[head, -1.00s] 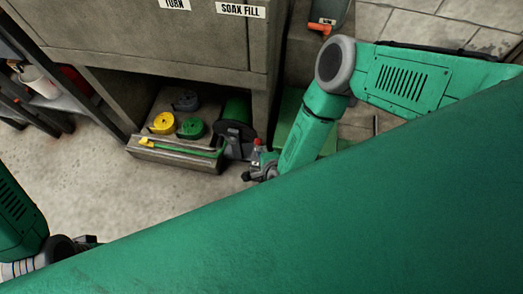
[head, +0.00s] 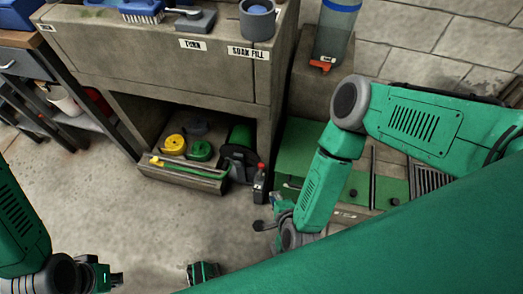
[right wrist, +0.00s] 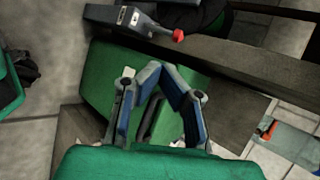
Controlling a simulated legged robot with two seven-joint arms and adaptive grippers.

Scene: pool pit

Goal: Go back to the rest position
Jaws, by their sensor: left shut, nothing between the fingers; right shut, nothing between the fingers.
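My left gripper (head: 116,279) is low at the left in the head view, over bare floor. It is shut and empty. My right gripper (head: 264,226) hangs below its bent green arm, in front of the cabinet's right side. Its blue-padded fingers also show in the right wrist view (right wrist: 162,70), with their tips close together and nothing held. Part of the right gripper is hidden behind its own wrist in the head view.
A stone cabinet (head: 150,62) holds brushes on top. A low tray (head: 185,176) with yellow and green coils sits in its opening, beside a black device with a red knob (head: 261,167). A green panel (head: 300,148) lies right. Open floor (head: 130,225) is in front.

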